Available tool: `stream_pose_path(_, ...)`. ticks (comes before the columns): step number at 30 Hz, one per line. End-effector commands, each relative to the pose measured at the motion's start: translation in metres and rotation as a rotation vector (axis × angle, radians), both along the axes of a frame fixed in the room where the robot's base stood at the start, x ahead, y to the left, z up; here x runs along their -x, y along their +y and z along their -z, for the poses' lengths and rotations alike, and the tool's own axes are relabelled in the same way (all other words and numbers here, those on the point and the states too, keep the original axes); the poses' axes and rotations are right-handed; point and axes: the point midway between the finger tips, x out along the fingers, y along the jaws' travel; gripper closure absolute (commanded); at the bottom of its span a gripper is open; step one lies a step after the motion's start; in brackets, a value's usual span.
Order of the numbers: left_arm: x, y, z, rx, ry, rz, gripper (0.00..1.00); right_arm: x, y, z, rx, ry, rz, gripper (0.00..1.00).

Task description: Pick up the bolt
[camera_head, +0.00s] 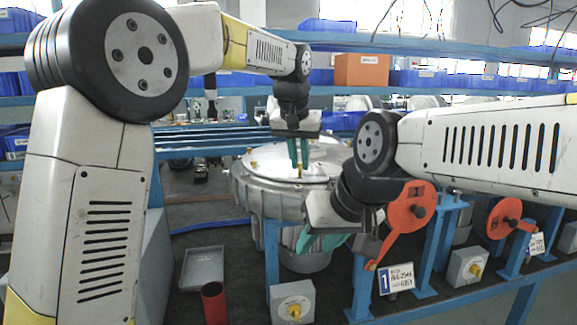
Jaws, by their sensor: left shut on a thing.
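My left gripper (299,160) points straight down above the round silver blower housing (245,190). Its teal fingers are shut on a small brass bolt (300,173), whose lower end shows just below the fingertips. I cannot tell whether the bolt touches the housing top. Another small brass-coloured piece (254,166) sits on the housing to the left. My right gripper (320,243) is lower, in front of the housing's right side. Its teal fingers look spread and empty, and its wrist hides part of the housing.
Orange levers (407,215) on blue posts stand right of my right gripper. A grey tray (202,268), a red cylinder (214,303) and a grey switch box (292,302) are in front. A number card (396,280) stands nearby.

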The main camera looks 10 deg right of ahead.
Motion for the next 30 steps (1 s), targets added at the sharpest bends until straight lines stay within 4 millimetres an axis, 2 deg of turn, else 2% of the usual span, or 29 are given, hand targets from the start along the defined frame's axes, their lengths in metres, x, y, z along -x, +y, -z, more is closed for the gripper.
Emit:
stream_pose_path(5,-0.001,0.0,-0.022,0.002,-0.002,-0.001,1.0,0.0,0.0,0.0,0.0,0.0,0.0,0.64)
stream_pose_path(11,0.037,0.007,-0.025,0.002,-0.001,0.003,1.0,0.0,0.0,0.0,0.0,0.0,0.0,0.64)
stream_pose_path(21,0.12,0.022,-0.032,0.001,-0.002,0.002,1.0,0.0,0.0,0.0,0.0,0.0,0.0,0.64)
stream_pose_path(24,0.137,0.024,-0.033,0.001,-0.002,0.002,1.0,0.0,0.0,0.0,0.0,0.0,0.0,0.64)
stream_pose_path(30,0.155,0.027,-0.035,0.0,0.0,0.0,1.0,0.0,0.0,0.0,0.0,0.0,0.0,0.64)
